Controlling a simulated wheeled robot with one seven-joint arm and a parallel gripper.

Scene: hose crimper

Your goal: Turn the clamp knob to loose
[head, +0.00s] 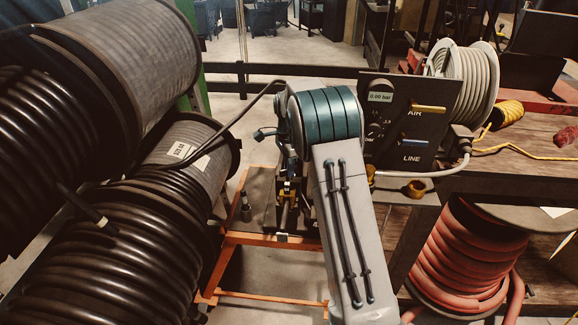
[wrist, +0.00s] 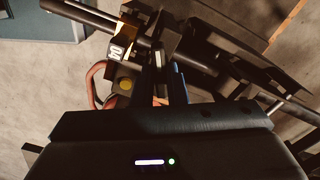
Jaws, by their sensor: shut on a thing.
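In the wrist view my gripper (wrist: 163,92) reaches in among the dark metal parts of the hose crimper (wrist: 205,45). Its jaws are shut on a small part that I take for the clamp knob; my gripper body and the shadow hide most of it, so its turn position cannot be read. A white number label (wrist: 116,53) and a round yellow part (wrist: 125,84) sit just left of the jaws. In the head view the crimper (head: 287,207) stands on an orange frame, and my arm covers much of it and the gripper.
Large reels of black hose (head: 120,240) fill the left. A dark bar (wrist: 85,14) crosses the wrist view.

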